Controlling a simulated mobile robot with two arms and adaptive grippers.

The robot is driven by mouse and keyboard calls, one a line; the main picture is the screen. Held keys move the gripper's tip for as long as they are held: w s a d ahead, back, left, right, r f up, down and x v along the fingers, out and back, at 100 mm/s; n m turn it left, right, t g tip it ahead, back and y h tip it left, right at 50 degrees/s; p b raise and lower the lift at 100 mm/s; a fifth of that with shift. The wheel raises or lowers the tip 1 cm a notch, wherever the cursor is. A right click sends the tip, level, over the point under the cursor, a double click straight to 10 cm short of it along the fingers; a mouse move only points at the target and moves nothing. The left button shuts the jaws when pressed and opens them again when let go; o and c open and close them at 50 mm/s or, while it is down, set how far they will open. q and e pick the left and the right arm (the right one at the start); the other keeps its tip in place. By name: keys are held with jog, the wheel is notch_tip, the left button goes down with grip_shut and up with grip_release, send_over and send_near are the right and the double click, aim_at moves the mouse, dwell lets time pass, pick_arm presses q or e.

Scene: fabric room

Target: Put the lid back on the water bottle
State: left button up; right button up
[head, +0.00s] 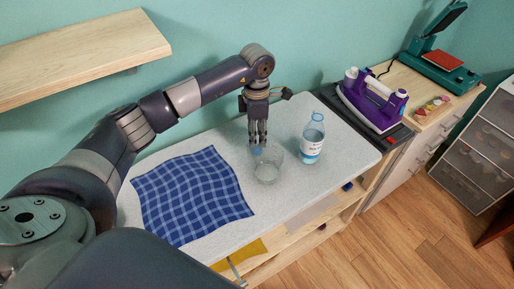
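The clear water bottle (312,143) with a white label stands upright on the white tabletop, right of my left gripper. A small blue round thing, which looks like the lid (257,151), shows right at the fingertips of my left gripper (258,144). The gripper points straight down, its fingers fairly close together. I cannot tell whether they are closed on the lid or only around it. A clear glass bowl (267,174) stands just below and in front of the fingertips in the picture and overlaps them slightly. My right gripper is not in view.
A blue checked cloth (190,196) covers the table's left part. A purple iron (372,100) rests on a dark board at the right. A green press (438,62) stands on the cabinet behind. A wooden shelf (85,57) juts from the wall at upper left.

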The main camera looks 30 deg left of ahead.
pick_arm(q)
notch_tip(320, 180, down, 4)
jog(key=shift+s+f+p, duration=0.1)
jog(key=shift+f+p, duration=0.1)
jog(key=shift+p, duration=0.65)
jog(key=shift+f, duration=0.15)
jog(key=c, duration=0.3)
jog(key=shift+c, duration=0.3)
notch_tip(320, 180, up, 10)
jog(key=b, duration=0.2)
jog(key=shift+b, duration=0.35)
